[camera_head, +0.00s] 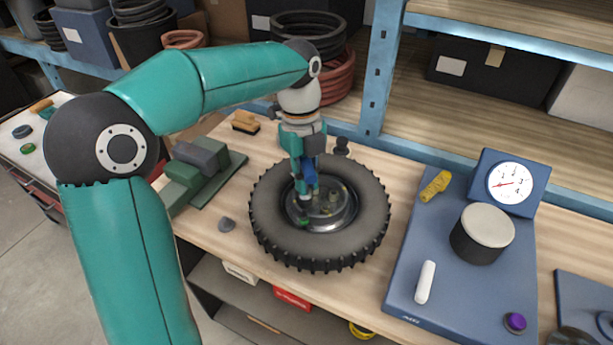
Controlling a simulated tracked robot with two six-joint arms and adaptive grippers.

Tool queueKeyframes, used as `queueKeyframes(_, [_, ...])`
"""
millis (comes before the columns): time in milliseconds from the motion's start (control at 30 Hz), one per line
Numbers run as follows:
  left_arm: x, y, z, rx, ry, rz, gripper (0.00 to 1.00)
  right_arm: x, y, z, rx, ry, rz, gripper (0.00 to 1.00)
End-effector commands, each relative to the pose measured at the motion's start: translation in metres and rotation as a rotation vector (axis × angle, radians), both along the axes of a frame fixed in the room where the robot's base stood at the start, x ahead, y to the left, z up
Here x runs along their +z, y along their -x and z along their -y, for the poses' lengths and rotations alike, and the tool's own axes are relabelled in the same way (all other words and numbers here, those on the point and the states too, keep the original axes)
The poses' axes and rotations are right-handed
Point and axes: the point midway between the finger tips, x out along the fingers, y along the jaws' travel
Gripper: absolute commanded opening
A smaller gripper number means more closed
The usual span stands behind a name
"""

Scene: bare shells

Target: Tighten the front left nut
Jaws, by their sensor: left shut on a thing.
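A black knobby tyre (265,225) lies flat on the wooden bench around a grey metal wheel hub (345,215). Small studs or nuts stand in the hub, and a green piece (303,223) shows at its front left. My left gripper (307,188) points down over the left part of the hub. It is shut on a blue thing (310,172), seemingly a tool, whose lower end is close to the hub. I cannot tell whether that end sits on a nut, as the fingers hide it. My right gripper is not in view.
A blue board (403,285) with a dial gauge (510,183), a grey-topped cylinder (485,232), a white bar (425,282) and a yellow piece (435,186) lies right of the tyre. Green and grey blocks (183,172) and a brush (245,122) are left. A blue shelf post (380,70) rises behind.

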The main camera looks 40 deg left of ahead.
Motion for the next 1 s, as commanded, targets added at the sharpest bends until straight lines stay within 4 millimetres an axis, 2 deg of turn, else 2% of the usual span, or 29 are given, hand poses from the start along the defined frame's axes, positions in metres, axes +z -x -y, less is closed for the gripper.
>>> queueKeyframes(233, [0.002, 0.0, 0.0, -0.17, 0.0, 0.002, 0.0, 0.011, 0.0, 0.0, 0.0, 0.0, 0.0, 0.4])
queueKeyframes(767, [0.001, -0.001, 0.0, -0.198, 0.0, 0.004, 0.0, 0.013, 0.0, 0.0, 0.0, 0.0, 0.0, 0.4])
queueKeyframes(1000, [0.002, -0.001, 0.0, -0.383, 0.001, 0.003, 0.0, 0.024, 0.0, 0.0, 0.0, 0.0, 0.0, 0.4])
